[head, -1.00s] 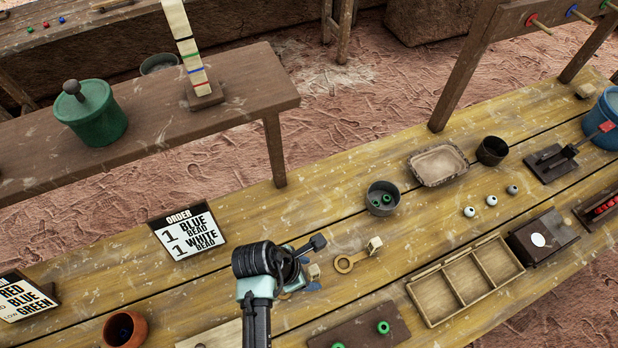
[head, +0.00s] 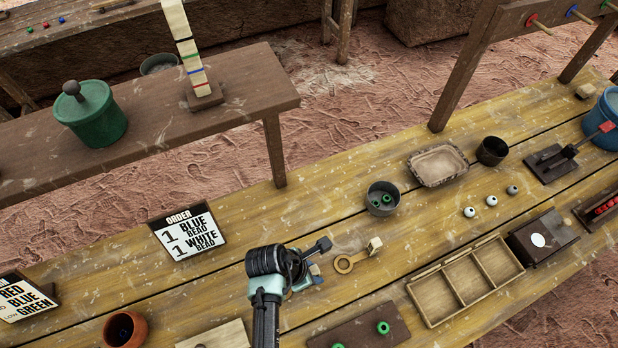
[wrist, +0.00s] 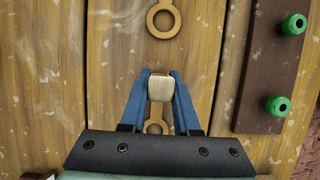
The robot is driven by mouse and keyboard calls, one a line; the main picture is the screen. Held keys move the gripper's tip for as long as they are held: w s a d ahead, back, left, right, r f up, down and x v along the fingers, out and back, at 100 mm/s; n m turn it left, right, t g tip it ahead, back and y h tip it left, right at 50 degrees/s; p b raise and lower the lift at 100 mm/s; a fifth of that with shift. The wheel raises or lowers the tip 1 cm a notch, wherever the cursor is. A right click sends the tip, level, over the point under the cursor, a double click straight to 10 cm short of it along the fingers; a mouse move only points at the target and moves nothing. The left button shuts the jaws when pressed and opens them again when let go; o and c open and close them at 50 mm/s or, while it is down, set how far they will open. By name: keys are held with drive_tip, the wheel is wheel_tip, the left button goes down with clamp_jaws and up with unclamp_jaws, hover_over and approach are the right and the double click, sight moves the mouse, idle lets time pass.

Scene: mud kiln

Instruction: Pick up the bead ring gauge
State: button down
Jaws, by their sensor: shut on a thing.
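My gripper (wrist: 160,98) is shut on the pale block end of a bead ring gauge (wrist: 161,88), with the block between its blue fingers. Part of that gauge's tan ring shows below the block in the wrist view. In the head view my wrist mostly hides this gauge, and only its block (head: 314,269) peeks out. I cannot tell whether it is clear of the table. A second, similar ring gauge (head: 343,264) lies flat on the table just right of my gripper. Its ring (wrist: 162,19) shows at the top of the wrist view.
A dark board (head: 358,333) with green beads lies in front. A divided wooden tray (head: 432,297) is to the right, and a grey cup (head: 382,198) with green beads is behind. An order sign (head: 187,234) stands left. The table around the second gauge is clear.

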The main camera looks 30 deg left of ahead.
idle(0.3)
wheel_tip(320, 180, up, 10)
drive_tip(key=shift+r, duration=0.1)
idle(0.4)
idle(0.7)
